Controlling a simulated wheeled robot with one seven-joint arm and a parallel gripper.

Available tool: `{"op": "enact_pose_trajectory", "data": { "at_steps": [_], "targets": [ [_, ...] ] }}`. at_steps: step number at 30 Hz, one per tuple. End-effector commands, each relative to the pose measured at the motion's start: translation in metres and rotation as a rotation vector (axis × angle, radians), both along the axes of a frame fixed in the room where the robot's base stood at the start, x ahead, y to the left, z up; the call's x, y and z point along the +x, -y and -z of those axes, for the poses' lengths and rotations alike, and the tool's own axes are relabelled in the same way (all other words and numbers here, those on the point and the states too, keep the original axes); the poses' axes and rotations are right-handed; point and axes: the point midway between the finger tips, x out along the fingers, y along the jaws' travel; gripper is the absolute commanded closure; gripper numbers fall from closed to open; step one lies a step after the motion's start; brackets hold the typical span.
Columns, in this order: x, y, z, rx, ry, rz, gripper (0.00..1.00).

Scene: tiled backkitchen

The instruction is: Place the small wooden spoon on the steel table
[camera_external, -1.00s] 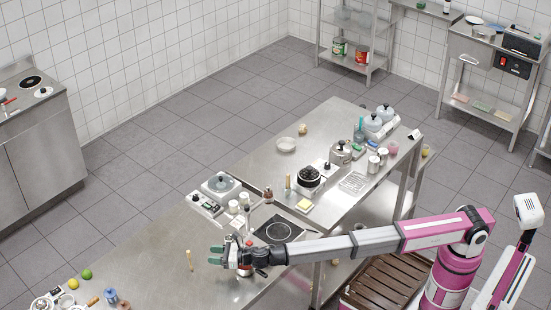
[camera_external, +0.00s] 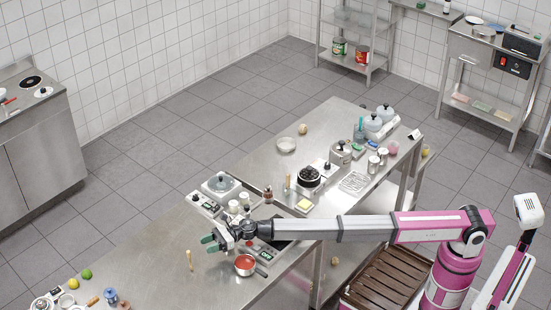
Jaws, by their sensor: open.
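A small, slim wooden item (camera_external: 189,260), which looks like the small wooden spoon, is on the bare left part of the steel table (camera_external: 165,280). It is too small to tell whether it lies flat or stands up. My gripper (camera_external: 210,243) is open with nothing visible between its teal fingertips. It is to the right of the wooden item and a little higher in the picture, apart from it.
A pan with red contents (camera_external: 245,264) is just below my gripper's wrist. Scales (camera_external: 220,185), jars and a dark pot (camera_external: 309,177) crowd the table farther back. A lime (camera_external: 87,274) and a lemon (camera_external: 73,283) are at the lower left. The table around the wooden item is clear.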

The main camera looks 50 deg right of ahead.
Motion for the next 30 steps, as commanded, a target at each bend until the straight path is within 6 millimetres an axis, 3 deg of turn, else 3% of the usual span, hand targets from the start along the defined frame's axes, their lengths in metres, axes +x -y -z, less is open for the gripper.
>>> {"op": "enact_pose_trajectory", "data": {
  "at_steps": [5, 15, 23, 30],
  "targets": [
    [0.003, -0.002, 0.003, -0.015, -0.009, -0.031, 0.53],
    [0.017, -0.046, 0.002, -0.014, -0.009, -0.030, 0.53],
    [0.020, -0.062, 0.001, -0.013, -0.008, -0.029, 0.53],
    [0.028, -0.095, -0.002, -0.013, -0.008, -0.029, 0.53]
  ]
}}
